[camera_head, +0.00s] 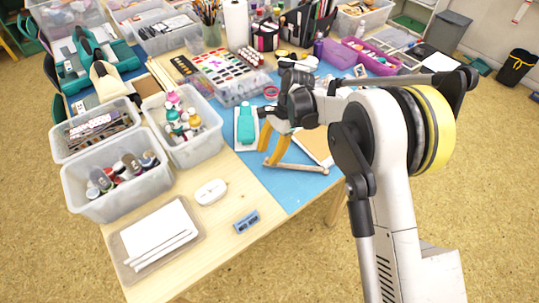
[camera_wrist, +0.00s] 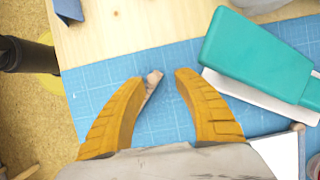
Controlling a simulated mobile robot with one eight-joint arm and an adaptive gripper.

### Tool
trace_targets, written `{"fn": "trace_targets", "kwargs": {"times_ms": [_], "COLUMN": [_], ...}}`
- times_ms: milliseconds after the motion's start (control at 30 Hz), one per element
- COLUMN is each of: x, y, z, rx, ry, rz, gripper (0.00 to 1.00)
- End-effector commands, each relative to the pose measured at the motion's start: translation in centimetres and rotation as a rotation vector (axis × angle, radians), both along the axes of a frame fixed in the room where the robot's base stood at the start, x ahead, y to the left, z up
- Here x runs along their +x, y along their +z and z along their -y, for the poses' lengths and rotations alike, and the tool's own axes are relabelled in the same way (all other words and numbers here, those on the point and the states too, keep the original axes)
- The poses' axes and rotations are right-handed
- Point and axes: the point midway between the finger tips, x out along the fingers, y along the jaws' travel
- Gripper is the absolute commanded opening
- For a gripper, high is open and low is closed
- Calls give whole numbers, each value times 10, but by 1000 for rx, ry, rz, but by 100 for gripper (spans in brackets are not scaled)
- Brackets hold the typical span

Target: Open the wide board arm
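A pale wooden bar (camera_head: 300,167), which looks like the board's arm, lies low over the blue mat beside a light brown board (camera_head: 316,147). In the wrist view, a wooden end (camera_wrist: 153,82) shows between my gripper's fingertips, nearer the left finger, which hides part of it. A white sheet or board edge (camera_wrist: 282,152) shows at lower right there. My gripper (camera_head: 267,157) points down over the mat with its two orange fingers apart. The wrist view shows the gap between the tips (camera_wrist: 160,78). I cannot tell whether a finger touches the wooden end.
A teal tool (camera_head: 246,124) on a white base lies just left of my gripper; it also shows in the wrist view (camera_wrist: 255,55). The blue mat (camera_head: 290,195) is clear in front. A white mouse-like object (camera_head: 211,191), a blue sharpener (camera_head: 246,222) and bins crowd the left.

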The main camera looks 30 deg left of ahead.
Motion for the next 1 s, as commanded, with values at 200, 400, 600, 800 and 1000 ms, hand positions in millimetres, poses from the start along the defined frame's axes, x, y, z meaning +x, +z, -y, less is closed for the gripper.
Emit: {"fn": "trace_targets", "kwargs": {"times_ms": [200,400,600,800,1000], "x": [1,13,29,40,43], "y": [4,34,77,105,113], "z": [1,6,12,16,17], "rx": [0,-1,1,1,1], "ry": [-1,-3,-2,-2,-1], "rz": [0,1,2,2,2], "gripper": [37,37,37,37,37]}}
